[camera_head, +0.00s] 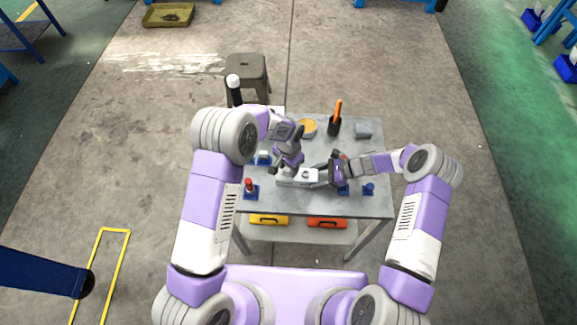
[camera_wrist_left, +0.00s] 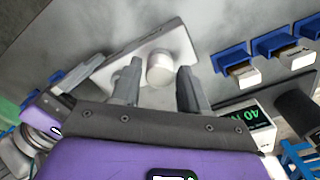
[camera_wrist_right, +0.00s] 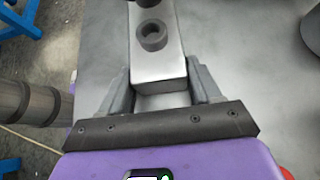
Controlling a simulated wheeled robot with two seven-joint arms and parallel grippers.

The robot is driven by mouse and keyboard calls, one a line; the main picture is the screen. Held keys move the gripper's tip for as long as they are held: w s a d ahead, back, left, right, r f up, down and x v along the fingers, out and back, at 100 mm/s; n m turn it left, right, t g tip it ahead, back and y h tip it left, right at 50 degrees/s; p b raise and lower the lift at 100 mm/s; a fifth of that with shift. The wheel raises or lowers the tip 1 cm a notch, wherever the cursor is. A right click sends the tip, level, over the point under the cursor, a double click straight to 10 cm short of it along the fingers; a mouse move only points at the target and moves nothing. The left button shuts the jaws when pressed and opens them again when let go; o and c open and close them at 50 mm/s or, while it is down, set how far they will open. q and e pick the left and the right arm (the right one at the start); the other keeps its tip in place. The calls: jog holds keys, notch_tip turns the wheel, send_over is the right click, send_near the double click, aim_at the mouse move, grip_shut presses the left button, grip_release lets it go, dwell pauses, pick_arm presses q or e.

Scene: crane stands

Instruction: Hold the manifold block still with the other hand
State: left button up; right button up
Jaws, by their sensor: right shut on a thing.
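The manifold block (camera_head: 291,178) is a pale grey metal bar lying near the middle of the table. My right gripper (camera_head: 328,174) is shut on its right end. In the right wrist view the jaws (camera_wrist_right: 160,85) sit on both sides of the block (camera_wrist_right: 158,62), which has a dark-ringed round port on top. My left gripper (camera_head: 290,164) is above the block's left part. In the left wrist view its open fingers (camera_wrist_left: 158,85) point at a round pale knob (camera_wrist_left: 160,69) on the block (camera_wrist_left: 178,40), with gaps on both sides.
Blue holders stand around the block, one with a red-topped part (camera_head: 249,185). In the left wrist view more blue holders (camera_wrist_left: 272,42) and a display (camera_wrist_left: 258,122) are at the right. An orange-handled tool (camera_head: 338,110), an orange dish (camera_head: 308,126) and a grey box (camera_head: 363,131) stand farther back.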

pick_arm(q)
jog(key=shift+o, duration=1.3)
jog(key=shift+r, duration=0.1)
jog(key=shift+r, duration=2.4)
notch_tip(320, 180, up, 12)
pick_arm(e)
jog(key=o, duration=1.3)
